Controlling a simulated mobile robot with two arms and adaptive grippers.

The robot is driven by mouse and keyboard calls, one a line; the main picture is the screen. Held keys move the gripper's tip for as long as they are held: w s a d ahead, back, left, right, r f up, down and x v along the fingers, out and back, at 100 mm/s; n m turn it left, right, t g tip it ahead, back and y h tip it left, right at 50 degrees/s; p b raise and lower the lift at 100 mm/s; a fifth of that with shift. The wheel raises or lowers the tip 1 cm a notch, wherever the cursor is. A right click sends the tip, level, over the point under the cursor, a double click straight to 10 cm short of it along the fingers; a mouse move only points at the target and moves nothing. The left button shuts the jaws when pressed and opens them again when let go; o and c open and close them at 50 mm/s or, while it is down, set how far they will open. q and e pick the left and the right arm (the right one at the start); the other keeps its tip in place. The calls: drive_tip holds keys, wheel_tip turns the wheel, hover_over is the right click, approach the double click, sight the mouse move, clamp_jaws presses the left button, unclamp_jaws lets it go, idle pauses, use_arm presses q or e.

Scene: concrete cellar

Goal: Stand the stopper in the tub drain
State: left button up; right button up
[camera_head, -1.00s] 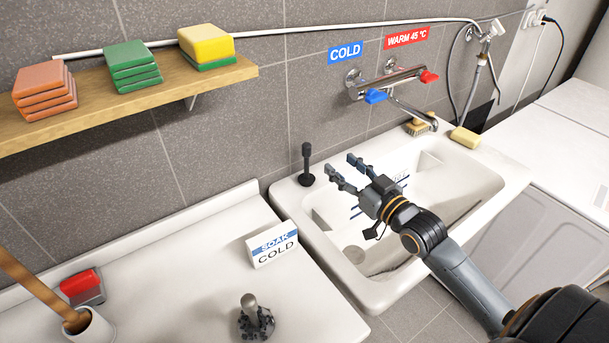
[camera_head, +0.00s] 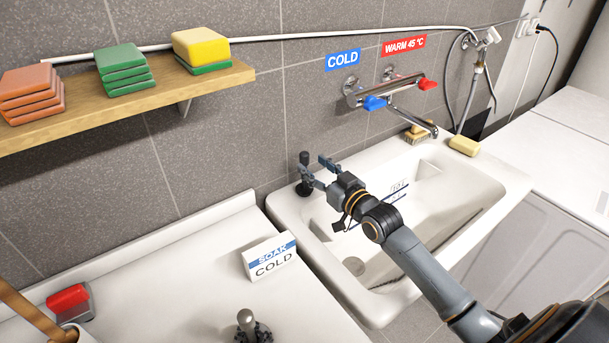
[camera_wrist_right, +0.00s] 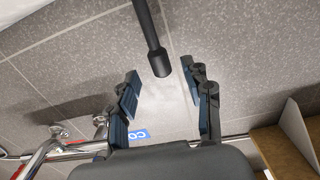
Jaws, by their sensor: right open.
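The black stopper (camera_head: 304,188), a knob-topped stem on a wider base, stands upright on the tub's back left corner. The white tub (camera_head: 440,213) has a round grey drain (camera_head: 354,266) in its floor. My right gripper (camera_head: 313,172) is open at the stopper, with its fingers partly covering the stem in the head view. In the right wrist view, the stopper's dark stem and thicker end (camera_wrist_right: 160,62) show ahead of and between the parted fingers of the gripper (camera_wrist_right: 165,80). I cannot tell whether they touch. My left gripper is not in view.
A tap (camera_head: 385,92) hangs over the tub's back edge. A shelf (camera_head: 130,103) holds coloured blocks.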

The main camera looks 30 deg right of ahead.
sight(308, 160)
drive_tip(key=w, duration=0.3)
drive_tip(key=w+p, duration=0.1)
drive_tip(key=w, duration=0.1)
drive_tip(key=shift+a, duration=0.4)
drive_tip(key=shift+s+r, duration=0.1)
drive_tip(key=shift+s, duration=0.05)
drive_tip(key=shift+c, duration=1.1)
clamp_jaws()
